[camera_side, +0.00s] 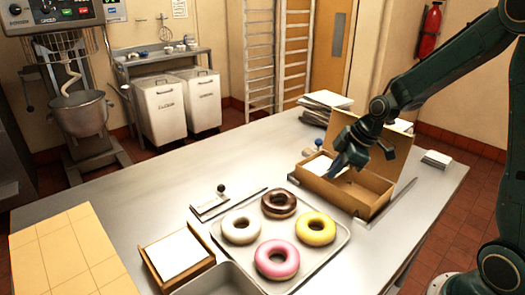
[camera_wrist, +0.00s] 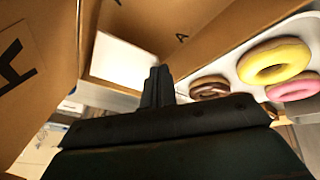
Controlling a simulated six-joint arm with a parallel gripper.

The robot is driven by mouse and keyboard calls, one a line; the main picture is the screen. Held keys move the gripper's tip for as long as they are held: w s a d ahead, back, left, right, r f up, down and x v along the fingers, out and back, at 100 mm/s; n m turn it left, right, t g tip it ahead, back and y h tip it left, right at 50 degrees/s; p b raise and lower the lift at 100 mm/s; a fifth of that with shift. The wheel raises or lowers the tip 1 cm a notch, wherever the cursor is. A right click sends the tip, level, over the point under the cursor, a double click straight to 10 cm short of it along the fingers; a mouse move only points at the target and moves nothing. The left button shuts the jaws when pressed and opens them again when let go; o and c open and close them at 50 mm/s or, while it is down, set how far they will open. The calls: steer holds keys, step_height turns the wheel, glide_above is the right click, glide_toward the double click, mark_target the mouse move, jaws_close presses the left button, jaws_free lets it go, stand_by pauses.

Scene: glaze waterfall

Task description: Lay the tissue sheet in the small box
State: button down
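The small box (camera_side: 358,201) is cardboard, with its lid open, on the right part of the steel table. A white tissue sheet (camera_side: 318,165) lies in the left end of the box. In the wrist view the sheet (camera_wrist: 122,60) is flat beside the brown box walls (camera_wrist: 140,22). My gripper (camera_side: 340,163) is low over the box, close to the sheet's right side. In the wrist view its fingertips (camera_wrist: 158,72) are together, at the sheet's edge. I see nothing between them; whether they touch the sheet is unclear.
A tray (camera_side: 335,243) with several doughnuts (camera_side: 277,259) stands left of the box. A wooden holder (camera_side: 150,270) with white sheets (camera_side: 178,254) is at front left. Flat stacked boxes (camera_side: 325,100) lie behind, and a small white stack (camera_side: 437,158) at right. The table's back left is clear.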

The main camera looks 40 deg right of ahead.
steer(key=shift+f, duration=1.95)
steer(key=shift+f, duration=0.15)
steer(key=c, duration=1.7)
jaws_free()
steer(key=shift+v, duration=6.2)
steer(key=shift+a, duration=0.1)
